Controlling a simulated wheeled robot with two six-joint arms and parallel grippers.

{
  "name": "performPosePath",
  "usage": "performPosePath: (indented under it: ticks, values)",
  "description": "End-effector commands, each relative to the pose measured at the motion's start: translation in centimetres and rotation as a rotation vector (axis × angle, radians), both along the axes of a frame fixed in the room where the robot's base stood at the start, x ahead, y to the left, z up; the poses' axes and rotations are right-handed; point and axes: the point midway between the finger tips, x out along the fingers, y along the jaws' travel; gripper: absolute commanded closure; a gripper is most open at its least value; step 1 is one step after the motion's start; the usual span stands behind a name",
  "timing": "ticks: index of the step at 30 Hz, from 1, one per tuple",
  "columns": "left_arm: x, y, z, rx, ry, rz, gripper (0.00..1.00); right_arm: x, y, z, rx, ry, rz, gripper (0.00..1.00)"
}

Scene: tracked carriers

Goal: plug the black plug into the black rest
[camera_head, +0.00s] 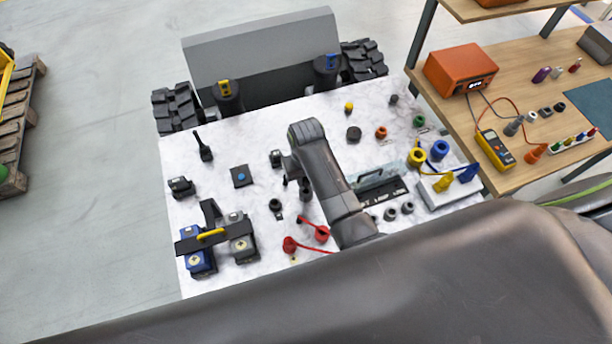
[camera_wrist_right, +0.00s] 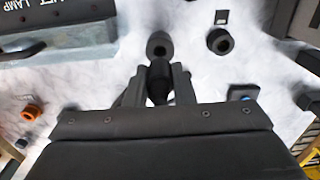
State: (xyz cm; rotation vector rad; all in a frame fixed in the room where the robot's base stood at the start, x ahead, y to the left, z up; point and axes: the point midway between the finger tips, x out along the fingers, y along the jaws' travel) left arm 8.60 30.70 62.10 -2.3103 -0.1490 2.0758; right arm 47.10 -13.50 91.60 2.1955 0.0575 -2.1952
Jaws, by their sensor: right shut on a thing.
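My right gripper (camera_wrist_right: 157,86) is shut on the black plug (camera_wrist_right: 159,78), seen between its fingers in the right wrist view. In the head view my right gripper (camera_head: 304,188) points down over the middle of the white marbled table. Just ahead of the plug in the wrist view is a dark round socket (camera_wrist_right: 160,44) with a hole. I cannot tell whether the plug touches it. A second black ring-shaped socket (camera_wrist_right: 220,41) stands to its right beside a small dark label; it also shows in the head view (camera_head: 275,204). I cannot tell which one is the black rest. My left gripper is not in view.
A clear-sided case (camera_head: 384,190) stands right of my right arm in the head view. Red plugs on a red cable (camera_head: 321,233) lie near the front. A wooden bench (camera_head: 520,95) is at right.

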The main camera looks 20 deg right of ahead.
Motion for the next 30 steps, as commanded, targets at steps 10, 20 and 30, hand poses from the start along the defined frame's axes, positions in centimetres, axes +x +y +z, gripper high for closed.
performPosePath:
  ticks: [10, 20, 30]
  values:
    - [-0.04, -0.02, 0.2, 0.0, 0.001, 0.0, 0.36, 0.01, -0.01, 0.09, 0.0, 0.0, 0.0, 0.99]
    - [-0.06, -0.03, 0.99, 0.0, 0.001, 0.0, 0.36, -0.01, -0.01, 0.09, 0.0, 0.0, 0.0, 0.99]
    - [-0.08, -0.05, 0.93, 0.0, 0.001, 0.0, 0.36, 0.01, -0.01, 0.01, 0.0, 0.0, 0.0, 0.99]
